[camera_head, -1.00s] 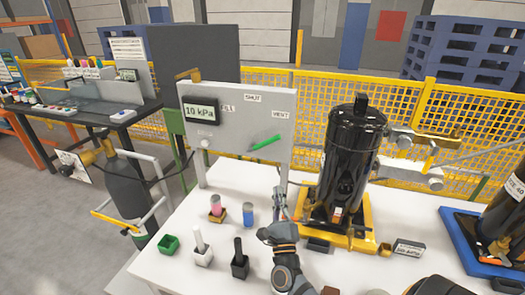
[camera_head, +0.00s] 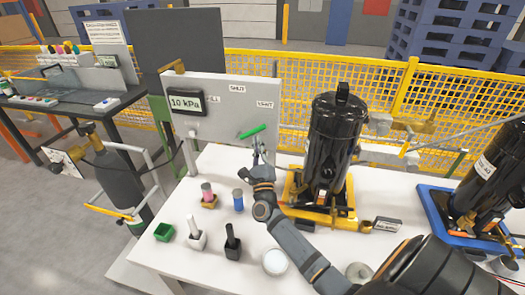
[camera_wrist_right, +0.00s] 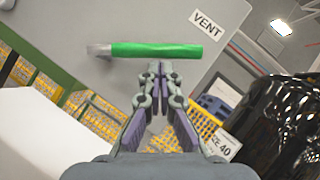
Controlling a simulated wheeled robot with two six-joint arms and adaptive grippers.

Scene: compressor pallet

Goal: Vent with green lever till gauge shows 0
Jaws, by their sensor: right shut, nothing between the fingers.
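The green lever (camera_head: 252,131) sits on the grey panel (camera_head: 215,100), tilted up toward its right end, near the VENT label (camera_head: 265,104). The gauge display (camera_head: 186,102) on the panel's left reads 10 kPa. My right gripper (camera_head: 257,153) is shut and empty, just below the lever in the head view. In the right wrist view the closed fingertips (camera_wrist_right: 158,66) are just under the lever (camera_wrist_right: 157,50); I cannot tell whether they touch it. The VENT label (camera_wrist_right: 207,24) shows above the lever's right end. My left gripper is not in view.
A black compressor (camera_head: 334,140) on a yellow base stands right of my right arm. Small pink and blue cylinders (camera_head: 238,200), a green bin (camera_head: 164,232) and stands (camera_head: 232,243) are on the white table (camera_head: 215,267). A grey gas cylinder (camera_head: 125,180) stands left.

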